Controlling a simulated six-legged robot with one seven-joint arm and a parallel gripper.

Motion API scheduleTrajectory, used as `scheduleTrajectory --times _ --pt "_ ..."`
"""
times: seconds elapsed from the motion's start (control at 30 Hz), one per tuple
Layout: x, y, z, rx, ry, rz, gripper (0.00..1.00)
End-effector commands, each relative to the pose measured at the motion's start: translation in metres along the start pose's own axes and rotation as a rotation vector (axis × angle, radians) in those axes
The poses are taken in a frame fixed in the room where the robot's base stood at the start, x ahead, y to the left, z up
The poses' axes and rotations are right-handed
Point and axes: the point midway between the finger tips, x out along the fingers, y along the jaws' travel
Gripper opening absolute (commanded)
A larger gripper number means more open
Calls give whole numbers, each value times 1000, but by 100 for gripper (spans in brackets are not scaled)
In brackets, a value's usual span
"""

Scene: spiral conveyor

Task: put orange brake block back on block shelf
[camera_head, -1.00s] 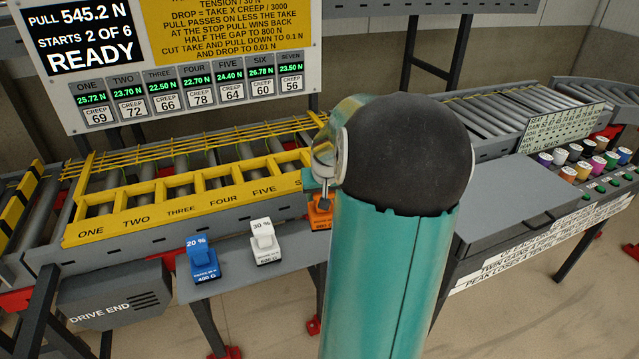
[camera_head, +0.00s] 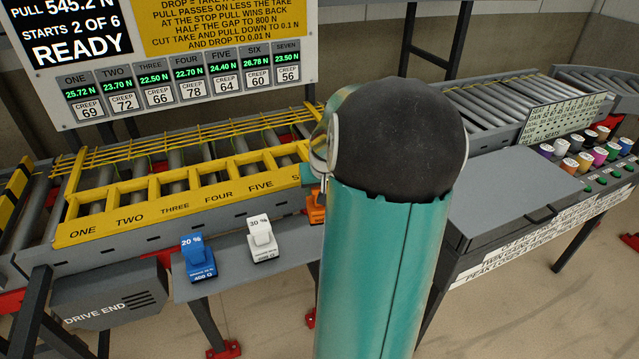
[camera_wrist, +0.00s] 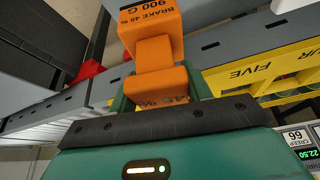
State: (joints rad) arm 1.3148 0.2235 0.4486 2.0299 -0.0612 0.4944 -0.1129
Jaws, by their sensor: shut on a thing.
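The orange brake block (camera_head: 316,207) shows only in part in the head view, beside my arm. It is at the right of the blue block (camera_head: 199,258) and the white block (camera_head: 262,240), which stand on the grey block shelf (camera_head: 229,267). In the wrist view the orange block (camera_wrist: 155,50) is marked "BRAKE 45 % 900 G". My gripper (camera_wrist: 160,88) is shut on its narrower part, with a teal finger on each side. My arm hides most of the block and the shelf's right end in the head view. I cannot tell whether the block touches the shelf.
The yellow slotted rail (camera_head: 180,202), lettered ONE to FIVE and beyond, runs right behind the shelf. The drive end housing (camera_head: 110,296) is at lower left. A grey panel (camera_head: 510,195) and several coloured spools (camera_head: 570,165) stand at right. The shelf is bare between blue and white.

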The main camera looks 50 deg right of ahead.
Motion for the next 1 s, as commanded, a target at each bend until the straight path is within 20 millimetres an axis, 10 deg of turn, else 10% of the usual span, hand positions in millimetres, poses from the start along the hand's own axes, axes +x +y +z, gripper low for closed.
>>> scheduleTrajectory --times 1.0 --pt "59 -1 23 -2 5 0 0"
